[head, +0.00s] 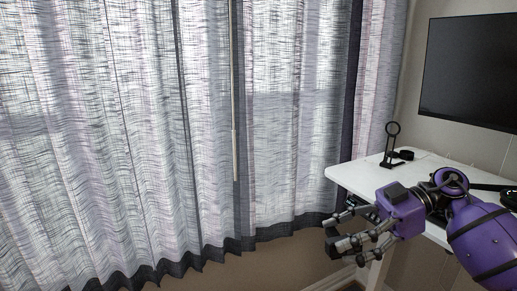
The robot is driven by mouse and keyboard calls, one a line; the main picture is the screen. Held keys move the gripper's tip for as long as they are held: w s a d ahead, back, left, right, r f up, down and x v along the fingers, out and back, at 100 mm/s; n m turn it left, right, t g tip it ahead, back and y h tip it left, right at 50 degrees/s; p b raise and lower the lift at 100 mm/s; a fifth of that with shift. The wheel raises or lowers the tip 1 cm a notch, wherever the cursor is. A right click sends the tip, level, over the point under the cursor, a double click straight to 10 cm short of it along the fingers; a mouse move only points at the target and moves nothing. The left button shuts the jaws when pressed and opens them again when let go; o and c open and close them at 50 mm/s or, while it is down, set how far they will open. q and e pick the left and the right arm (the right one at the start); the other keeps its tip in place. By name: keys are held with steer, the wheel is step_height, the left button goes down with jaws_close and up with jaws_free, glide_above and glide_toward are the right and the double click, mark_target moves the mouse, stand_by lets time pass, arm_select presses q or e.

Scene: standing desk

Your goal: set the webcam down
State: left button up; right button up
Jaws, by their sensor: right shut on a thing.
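My right gripper (346,237) is in front of the near-left corner of the white desk, at about the height of its top or a little lower. Its fingers point left and are shut on a small dark block, which looks to be the webcam (339,245). The fingers hide part of it, so its shape and tilt are hard to tell. The webcam is clear of the desk top. My left gripper is not in view.
The white desk (349,176) holds a black stand with a ring top (391,139) and a small black item (404,155) near its back left. A dark monitor (470,75) hangs behind. Curtains (150,140) fill the left. The desk's left corner is bare.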

steer(key=w+f+m+t+h, duration=0.1)
steer(key=w+f+m+t, duration=0.6)
steer(key=f, duration=0.6)
steer(key=w+d+f+m+t+h, duration=0.3)
steer(key=w+d+f+t, duration=0.1)
steer(key=w+d+f, duration=0.35)
steer(key=s+a+r, duration=0.2)
steer(key=s+r, duration=0.1)
steer(key=s, duration=0.2)
steer(key=s+a+r+n+g+y, duration=0.1)
steer(key=s+a+r, duration=0.2)
steer(key=s, duration=0.3)
steer(key=s+a+r, duration=0.2)
steer(key=s+r, duration=0.3)
steer(key=s, duration=0.1)
steer(key=shift+a+n+g, duration=0.3)
steer(key=shift+a, duration=0.1)
steer(key=shift+y, duration=0.3)
